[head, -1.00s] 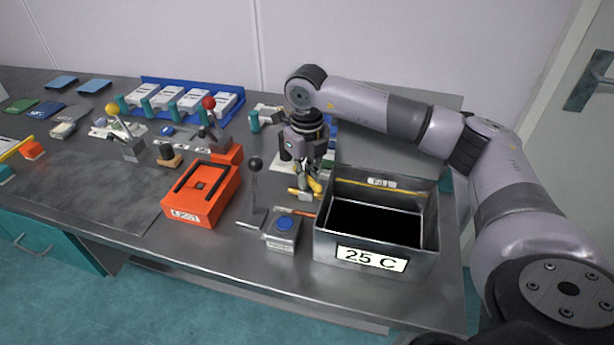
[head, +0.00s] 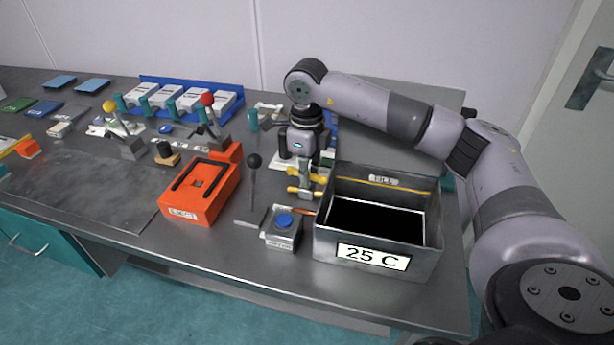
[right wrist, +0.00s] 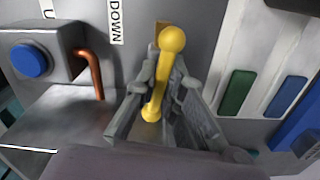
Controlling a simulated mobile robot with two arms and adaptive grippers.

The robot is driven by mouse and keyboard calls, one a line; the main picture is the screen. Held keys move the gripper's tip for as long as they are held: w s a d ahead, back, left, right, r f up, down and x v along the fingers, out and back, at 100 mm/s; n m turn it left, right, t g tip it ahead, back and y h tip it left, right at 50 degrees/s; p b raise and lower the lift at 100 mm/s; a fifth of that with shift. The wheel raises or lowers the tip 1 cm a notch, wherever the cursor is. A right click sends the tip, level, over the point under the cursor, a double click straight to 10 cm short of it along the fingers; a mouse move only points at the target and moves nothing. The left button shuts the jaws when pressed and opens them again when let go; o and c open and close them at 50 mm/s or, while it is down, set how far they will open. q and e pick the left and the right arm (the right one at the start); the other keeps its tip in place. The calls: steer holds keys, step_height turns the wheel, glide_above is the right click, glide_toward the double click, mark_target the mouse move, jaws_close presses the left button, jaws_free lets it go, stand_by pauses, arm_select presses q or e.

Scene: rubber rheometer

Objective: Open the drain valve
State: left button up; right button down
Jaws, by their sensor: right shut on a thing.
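The drain valve has a yellow lever with a ball end (right wrist: 171,40), seen in the right wrist view between my fingers. In the head view its yellow parts (head: 302,191) show just left of the metal bath (head: 331,240) labelled "25 C". My right gripper (head: 304,178) points down there and is shut on the yellow lever; in the right wrist view its grey fingers (right wrist: 168,75) lie on both sides of the lever. The fingers partly hide the valve body. My left gripper is not in view.
A grey box with a blue button (head: 284,221) and a black-knobbed lever (head: 254,162) stand left of the valve. An orange box (head: 203,189) is further left. A copper pipe (right wrist: 92,68) and a "DOWN" label (right wrist: 116,20) are close to my fingers.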

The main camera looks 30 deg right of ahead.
steer(key=shift+w+n, duration=0.1)
steer(key=shift+n, duration=0.7)
steer(key=shift+r, duration=0.1)
steer(key=c, duration=1.7)
jaws_free()
step_height(320, 180, up, 12)
steer(key=shift+f, duration=0.1)
